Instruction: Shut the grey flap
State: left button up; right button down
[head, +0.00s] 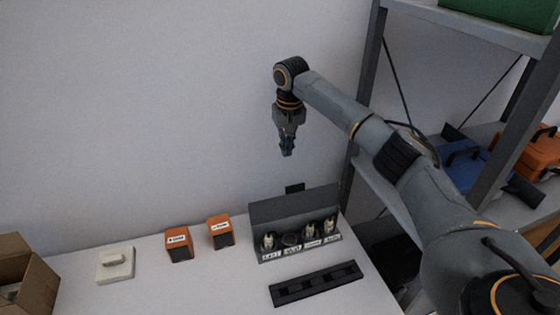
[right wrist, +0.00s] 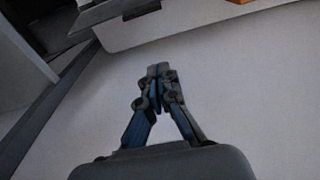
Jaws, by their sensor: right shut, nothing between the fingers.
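The grey flap (head: 294,206) stands raised at the back of a grey box (head: 262,257) on the white table, a dark tab at its top edge. Because it is up, several sockets with pale and dark parts and white labels show in front of it. My right gripper (head: 287,152) hangs in the air above the flap, pointing down, well apart from it. Its fingers are shut with nothing between them; they also show in the right wrist view (right wrist: 158,72) against a plain pale surface. My left gripper is in no view.
A black slotted strip (head: 316,284) lies in front of the box. Two orange blocks (head: 178,244) and a white switch-like piece (head: 115,263) stand to the left, a cardboard box (head: 25,275) at the far left. A grey shelf rack (head: 368,85) stands right, behind my right arm.

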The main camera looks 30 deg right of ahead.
jog(key=p, duration=0.4)
send_over(296, 200)
jog(key=w, duration=0.3)
notch_tip(296, 200, down, 8)
jog(key=shift+f, duration=0.25)
